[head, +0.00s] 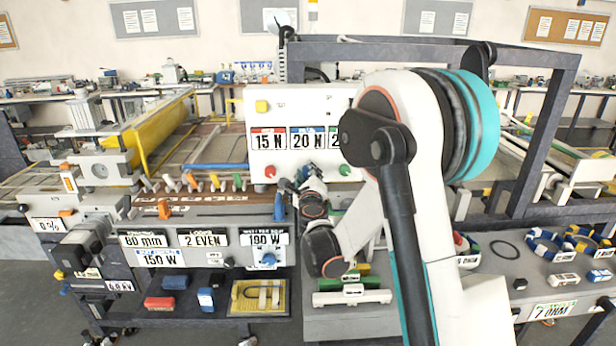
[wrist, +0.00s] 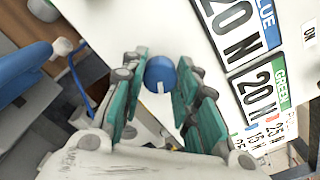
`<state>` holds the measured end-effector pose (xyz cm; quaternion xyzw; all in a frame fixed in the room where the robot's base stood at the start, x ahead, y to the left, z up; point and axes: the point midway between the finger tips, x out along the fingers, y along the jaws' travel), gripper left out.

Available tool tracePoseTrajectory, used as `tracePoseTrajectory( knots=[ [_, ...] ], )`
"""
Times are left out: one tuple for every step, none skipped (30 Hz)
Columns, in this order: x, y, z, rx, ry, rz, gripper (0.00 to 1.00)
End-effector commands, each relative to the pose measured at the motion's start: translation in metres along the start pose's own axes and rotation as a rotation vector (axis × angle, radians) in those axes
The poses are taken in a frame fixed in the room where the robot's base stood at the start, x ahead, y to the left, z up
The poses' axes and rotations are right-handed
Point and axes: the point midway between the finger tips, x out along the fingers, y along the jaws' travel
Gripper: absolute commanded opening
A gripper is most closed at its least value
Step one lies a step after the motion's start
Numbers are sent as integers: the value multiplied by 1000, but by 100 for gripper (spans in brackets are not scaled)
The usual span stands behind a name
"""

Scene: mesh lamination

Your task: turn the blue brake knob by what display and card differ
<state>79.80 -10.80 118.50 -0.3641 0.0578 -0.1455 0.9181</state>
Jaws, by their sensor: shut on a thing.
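The blue brake knob (wrist: 160,74) sits between the teal pads of my gripper (wrist: 162,68) in the wrist view, with a white mark on its face pointing down in the picture. My gripper is shut on it. In the head view my gripper (head: 305,187) is at the lower edge of the white display panel (head: 375,105) and hides the knob. The panel's red plate (head: 269,140) reads 15 N and its blue plate (head: 307,139) 20 N. The green plate (wrist: 258,92) reads 20 N in the wrist view. A small card (wrist: 266,134) there lists N values, too small to read surely.
A red knob (head: 270,171) and a green knob (head: 344,170) flank my gripper on the panel. A row of coloured levers (head: 213,181) stands to the left. Another blue knob (head: 268,259) is on the lower console. A dark frame post (head: 541,140) stands right of my arm.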

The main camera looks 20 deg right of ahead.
Motion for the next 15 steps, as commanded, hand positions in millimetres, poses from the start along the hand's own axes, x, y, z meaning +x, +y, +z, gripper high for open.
tracePoseTrajectory(
  knots=[
    [0, 1, -1, -32, -1, 1, 4],
    [0, 1, -1, -55, -1, 1, 4],
    [0, 1, -1, -86, -1, 1, 4],
    [0, 1, -1, -110, -1, 1, 4],
    [0, 1, -1, -134, -1, 1, 4],
    [0, 1, -1, -166, -1, 1, 4],
    [0, 1, -1, -190, -1, 1, 4],
    [0, 1, -1, -214, -1, 1, 4],
    [0, 1, -1, -245, -1, 1, 4],
    [0, 1, -1, -268, -1, 1, 4],
    [0, 1, 0, -289, -1, 1, 4],
    [0, 1, 0, -318, -1, 1, 4],
    [0, 1, 0, -339, -1, 1, 4],
    [0, 1, 0, -359, -1, 1, 4],
    [0, 1, 0, -383, -1, 1, 4]
  ],
)
